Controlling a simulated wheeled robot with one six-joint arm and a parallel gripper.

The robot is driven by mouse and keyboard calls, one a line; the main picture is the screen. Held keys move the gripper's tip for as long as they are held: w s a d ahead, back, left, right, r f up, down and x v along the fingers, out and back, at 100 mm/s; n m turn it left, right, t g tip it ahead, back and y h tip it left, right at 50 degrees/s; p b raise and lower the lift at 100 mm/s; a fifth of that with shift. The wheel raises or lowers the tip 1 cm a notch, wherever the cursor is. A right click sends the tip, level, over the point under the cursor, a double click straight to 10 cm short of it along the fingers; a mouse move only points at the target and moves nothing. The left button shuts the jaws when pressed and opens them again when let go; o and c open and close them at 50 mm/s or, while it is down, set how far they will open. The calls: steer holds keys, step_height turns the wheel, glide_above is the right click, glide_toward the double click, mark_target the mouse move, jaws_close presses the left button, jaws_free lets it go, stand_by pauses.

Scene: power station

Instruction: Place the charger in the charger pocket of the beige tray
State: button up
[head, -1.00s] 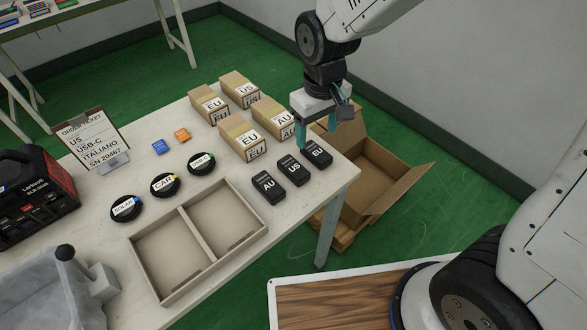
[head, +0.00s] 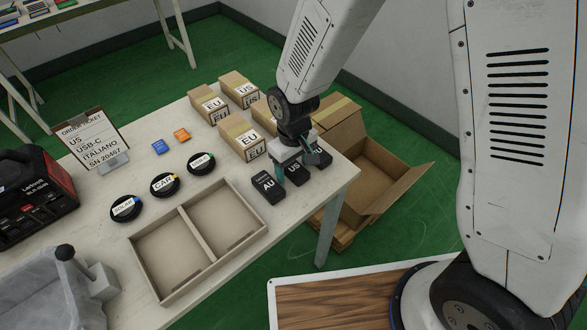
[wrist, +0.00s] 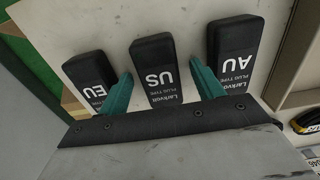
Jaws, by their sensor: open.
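Three black chargers stand in a row on the table: AU (head: 268,187), US (head: 292,170) and EU (head: 323,155). My gripper (head: 294,175) is low over the US charger. In the wrist view its teal fingers (wrist: 162,88) are apart, on either side of the US charger (wrist: 154,65), with the EU charger (wrist: 92,80) at left and the AU charger (wrist: 235,50) at right. I cannot tell if the fingers touch it. The beige tray (head: 187,212) has two empty compartments and lies left of the chargers. The order ticket (head: 90,138) reads US, USB-C, ITALIANO.
Several cardboard boxes (head: 241,137) marked EU, US and AU stand behind the chargers. Three round black cable coils (head: 165,185) lie behind the tray, with blue and orange cards (head: 159,147) beyond them. An open carton (head: 385,185) is beyond the table's right edge.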

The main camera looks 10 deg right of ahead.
steer(key=c, duration=1.3)
